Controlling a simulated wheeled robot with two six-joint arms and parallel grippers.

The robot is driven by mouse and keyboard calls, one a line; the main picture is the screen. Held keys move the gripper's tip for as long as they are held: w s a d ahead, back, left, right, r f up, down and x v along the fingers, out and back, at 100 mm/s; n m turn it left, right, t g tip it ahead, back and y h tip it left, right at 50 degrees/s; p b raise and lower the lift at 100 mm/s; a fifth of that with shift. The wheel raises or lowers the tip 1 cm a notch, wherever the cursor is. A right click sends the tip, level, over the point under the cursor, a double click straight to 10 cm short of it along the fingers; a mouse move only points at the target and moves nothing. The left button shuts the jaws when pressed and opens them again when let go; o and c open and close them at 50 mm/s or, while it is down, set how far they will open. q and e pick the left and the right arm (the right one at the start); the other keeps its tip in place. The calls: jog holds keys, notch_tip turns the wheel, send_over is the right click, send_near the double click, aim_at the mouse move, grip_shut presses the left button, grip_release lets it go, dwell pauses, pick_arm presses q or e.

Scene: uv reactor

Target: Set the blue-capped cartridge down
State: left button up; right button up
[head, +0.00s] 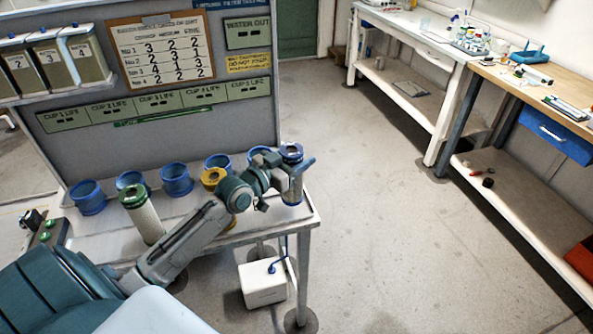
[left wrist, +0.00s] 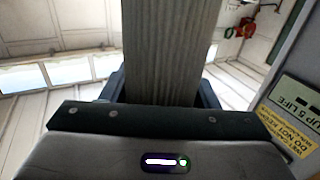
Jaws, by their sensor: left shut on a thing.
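The blue-capped cartridge (head: 294,188) is upright at the right end of the bench, its dark blue cap on top. Its grey ribbed body (left wrist: 165,50) fills the space between the fingers in the left wrist view. My left gripper (head: 293,171) is shut on it just below the cap. The cartridge's lower end shows near the bench's right corner; I cannot tell whether it touches the top. My right gripper is not in view.
A green-capped cartridge (head: 144,216) stands on the bench (head: 305,214) at left. A yellow-topped cartridge (head: 212,177) is partly hidden by my arm. Several blue ring holders (head: 176,180) line the back, below an upright panel (head: 150,150). A white box (head: 263,285) is below the bench.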

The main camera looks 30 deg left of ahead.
pick_arm(q)
notch_tip(320, 180, down, 3)
jog(key=shift+f+b, duration=0.15)
jog(key=shift+b, duration=0.25)
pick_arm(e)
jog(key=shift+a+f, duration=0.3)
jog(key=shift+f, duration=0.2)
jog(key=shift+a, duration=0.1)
pick_arm(q)
jog(key=shift+f, duration=0.15)
jog(key=o, duration=1.3)
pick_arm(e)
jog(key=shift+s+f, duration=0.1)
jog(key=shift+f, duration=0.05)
